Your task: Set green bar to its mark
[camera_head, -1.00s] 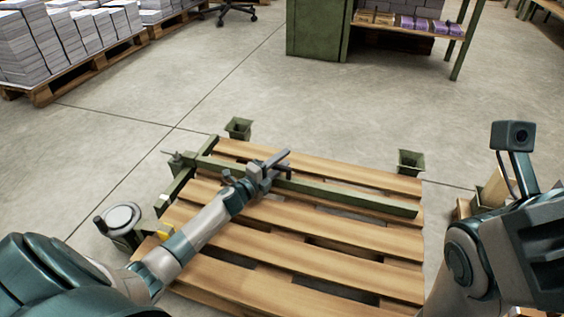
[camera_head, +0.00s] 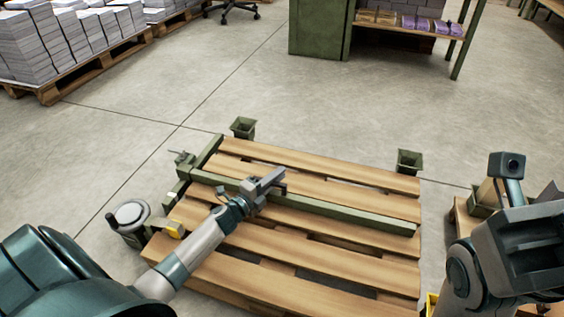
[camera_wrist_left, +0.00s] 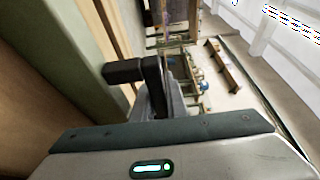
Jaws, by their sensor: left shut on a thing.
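The green bar (camera_head: 340,213) lies across the slatted wooden pallet (camera_head: 330,257), its left end at the green side rail (camera_head: 207,153) and its right end near the pallet's right edge. My left gripper (camera_head: 265,188) is over the bar, left of its middle, shut on it. In the left wrist view a dark handle-like piece (camera_wrist_left: 125,71) is by the jaws, and a green surface (camera_wrist_left: 55,50) runs along the left; the exact contact is hidden. A small yellow piece (camera_head: 174,230) is at the pallet's left side; I cannot tell whether it is the mark. My right gripper (camera_head: 530,245) is at the right, fingers not clear.
Two green sockets (camera_head: 243,127) (camera_head: 409,161) stand at the pallet's far corners. A round-topped post (camera_head: 130,214) stands at the left. Paper stacks (camera_head: 40,50) and a green shelf unit (camera_head: 320,28) are farther back. The floor between is clear.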

